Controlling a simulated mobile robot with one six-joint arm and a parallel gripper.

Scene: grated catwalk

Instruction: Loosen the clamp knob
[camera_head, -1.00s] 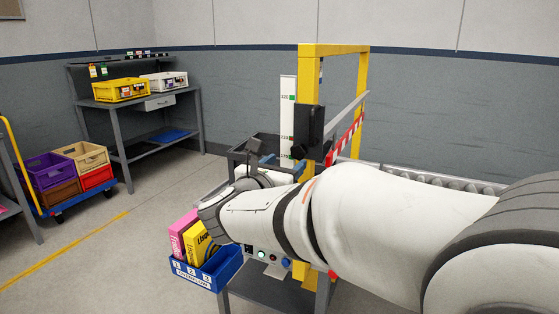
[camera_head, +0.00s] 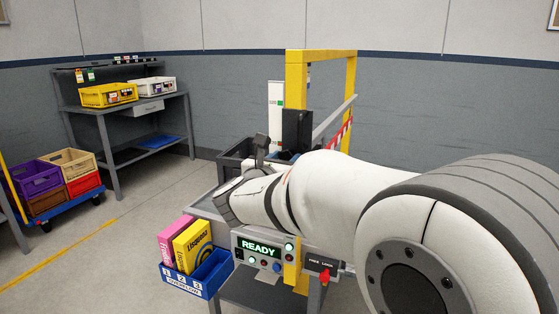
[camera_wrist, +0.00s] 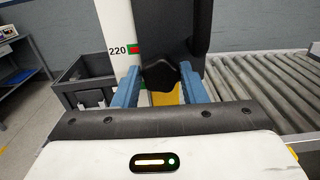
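The clamp knob (camera_wrist: 160,76) is a dark, lobed knob in the middle of the wrist view. It is on a black block (camera_wrist: 172,30) beside a white scale post (camera_wrist: 118,35) marked 220. My gripper (camera_wrist: 161,72) has its two blue fingers apart, one on the left of the knob and one on the right. The fingertips are close to its sides; I cannot tell whether they touch it. In the head view the black block (camera_head: 297,130) stands by the yellow frame (camera_head: 297,75). My arm hides the knob and most of my gripper there.
A blue bin (camera_head: 197,281) holds pink and yellow boxes. A roller conveyor (camera_wrist: 265,85) runs at the right, and a dark grey bin (camera_wrist: 82,85) stands at the left.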

